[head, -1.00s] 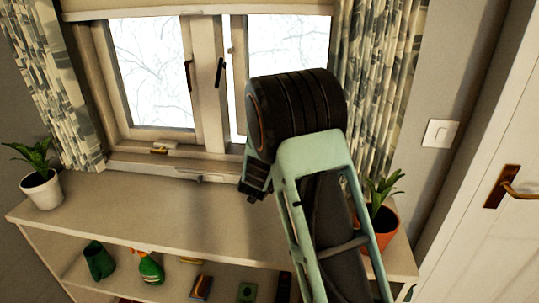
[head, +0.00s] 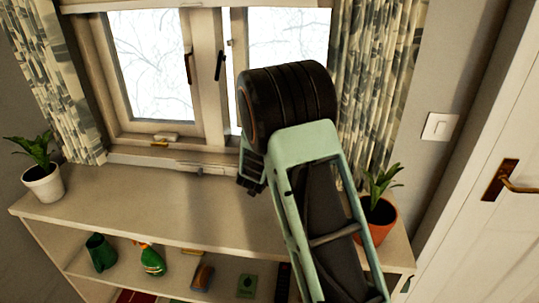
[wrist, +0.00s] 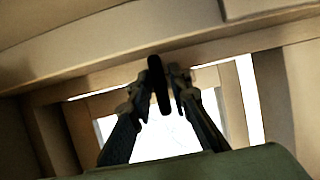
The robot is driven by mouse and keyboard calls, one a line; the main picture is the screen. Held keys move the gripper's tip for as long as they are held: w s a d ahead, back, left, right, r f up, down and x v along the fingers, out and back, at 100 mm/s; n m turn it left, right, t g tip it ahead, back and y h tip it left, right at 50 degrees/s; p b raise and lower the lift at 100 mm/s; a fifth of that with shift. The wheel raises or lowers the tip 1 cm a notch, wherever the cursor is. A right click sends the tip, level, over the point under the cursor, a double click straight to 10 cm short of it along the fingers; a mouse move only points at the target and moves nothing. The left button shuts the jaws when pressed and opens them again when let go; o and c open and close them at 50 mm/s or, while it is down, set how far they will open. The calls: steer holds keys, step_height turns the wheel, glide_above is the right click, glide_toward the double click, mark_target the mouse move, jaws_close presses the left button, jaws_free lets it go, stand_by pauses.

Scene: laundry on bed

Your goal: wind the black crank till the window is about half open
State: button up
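The window (head: 150,75) has a light frame and two panes, with two slim black handles by the middle post. In the wrist view bright strips show beside the sash (wrist: 229,105), as if it stands slightly ajar; how far is hard to tell. My gripper (wrist: 160,80) points at the window, its two dark fingers drawn in close on both sides of an upright black bar (wrist: 158,88), which looks like the crank. In the head view my gripper (head: 250,185) is low at the sill, mostly hidden by my arm, and the crank cannot be seen there.
A shelf unit (head: 140,205) stands below the window, its top mostly clear. A white potted plant (head: 44,183) is at its left end and an orange potted plant (head: 378,218) at its right, close to my arm. Patterned curtains (head: 375,90) hang at both sides.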

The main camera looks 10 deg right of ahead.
steer(key=v, duration=1.2)
